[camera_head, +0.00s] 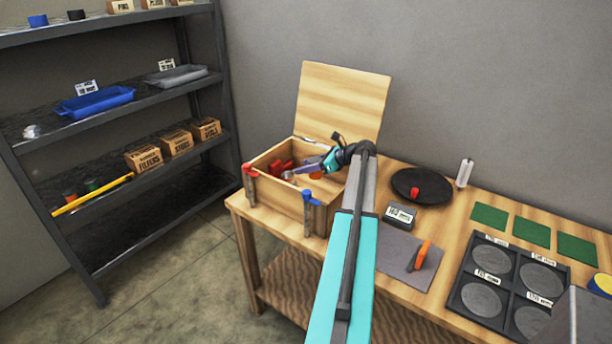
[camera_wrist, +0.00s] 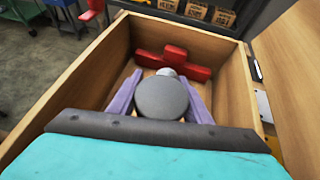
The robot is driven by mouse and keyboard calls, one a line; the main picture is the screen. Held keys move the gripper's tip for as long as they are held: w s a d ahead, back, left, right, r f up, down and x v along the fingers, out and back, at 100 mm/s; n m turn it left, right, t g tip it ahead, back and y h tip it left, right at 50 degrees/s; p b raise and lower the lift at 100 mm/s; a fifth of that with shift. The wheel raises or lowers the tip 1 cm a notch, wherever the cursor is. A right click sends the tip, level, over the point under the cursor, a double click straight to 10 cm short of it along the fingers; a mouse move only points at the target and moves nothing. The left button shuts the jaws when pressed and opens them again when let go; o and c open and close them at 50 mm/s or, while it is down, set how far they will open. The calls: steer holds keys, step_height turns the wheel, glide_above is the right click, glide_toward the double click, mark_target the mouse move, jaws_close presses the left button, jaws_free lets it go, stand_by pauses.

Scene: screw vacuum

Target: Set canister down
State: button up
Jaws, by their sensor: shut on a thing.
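My gripper (camera_head: 308,168) reaches into the open wooden box (camera_head: 278,202) on the table. In the wrist view its two purple fingers (camera_wrist: 162,98) are shut on a grey round-topped canister (camera_wrist: 162,97), one finger on each side. The canister is inside the box walls; a small grey tip shows at its far end. That tip overlaps a red cross-shaped holder (camera_wrist: 174,62) in the box. I cannot tell whether the canister touches the holder or the box floor. In the head view the canister (camera_head: 288,174) is small and partly hidden.
The box lid (camera_head: 343,95) stands open behind. A red-topped clamp (camera_head: 249,182) and a blue-topped clamp (camera_head: 311,200) are on the front wall. A black disc (camera_head: 420,184), a labelled grey block (camera_head: 399,215) and a dark tray (camera_head: 505,285) lie to the right. A shelf (camera_head: 120,110) stands left.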

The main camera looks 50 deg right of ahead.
steer(key=shift+f+p, duration=0.45)
steer(key=shift+f, duration=1.4)
steer(key=shift+f, duration=0.6)
steer(key=o, duration=1.1)
